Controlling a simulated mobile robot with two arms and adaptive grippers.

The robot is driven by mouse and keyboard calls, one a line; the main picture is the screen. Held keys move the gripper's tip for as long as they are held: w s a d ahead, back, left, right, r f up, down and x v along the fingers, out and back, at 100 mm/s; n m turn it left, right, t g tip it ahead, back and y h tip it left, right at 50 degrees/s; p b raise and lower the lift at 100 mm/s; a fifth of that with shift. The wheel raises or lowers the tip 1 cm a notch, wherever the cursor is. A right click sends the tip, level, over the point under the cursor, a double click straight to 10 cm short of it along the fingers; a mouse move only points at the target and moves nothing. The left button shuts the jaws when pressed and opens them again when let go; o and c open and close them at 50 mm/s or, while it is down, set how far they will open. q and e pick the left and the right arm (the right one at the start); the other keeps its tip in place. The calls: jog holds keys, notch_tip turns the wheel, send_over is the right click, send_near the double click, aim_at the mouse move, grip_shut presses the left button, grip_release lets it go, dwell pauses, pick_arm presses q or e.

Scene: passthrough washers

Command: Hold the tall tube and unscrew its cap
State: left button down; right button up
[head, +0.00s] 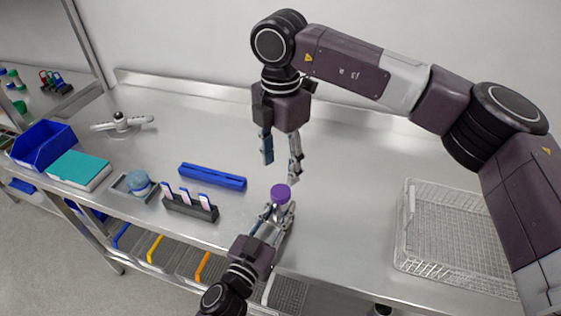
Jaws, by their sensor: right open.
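The tall tube shows mainly as its purple cap (281,193); most of its body is hidden by the fingers of my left gripper (275,214). The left gripper comes in from the bottom of the head view, and its fingers close around the tube just below the cap. The cap faces up toward the camera. My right gripper (280,165) points down with its fingers spread and nothing between them. It is above the steel bench, a little behind the cap in the picture and apart from it.
On the steel bench (345,210) are a blue rack (212,176), a dark holder (190,207) with several strips, a blue round item (138,182), a teal-topped box (80,169) and a blue bin (43,144). A wire basket (455,235) stands right. Between is clear bench.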

aim_at(281, 190)
jog(key=m, duration=0.7)
jog(key=shift+m, duration=0.3)
jog(key=shift+f, duration=4)
jog(key=shift+c, duration=0.3)
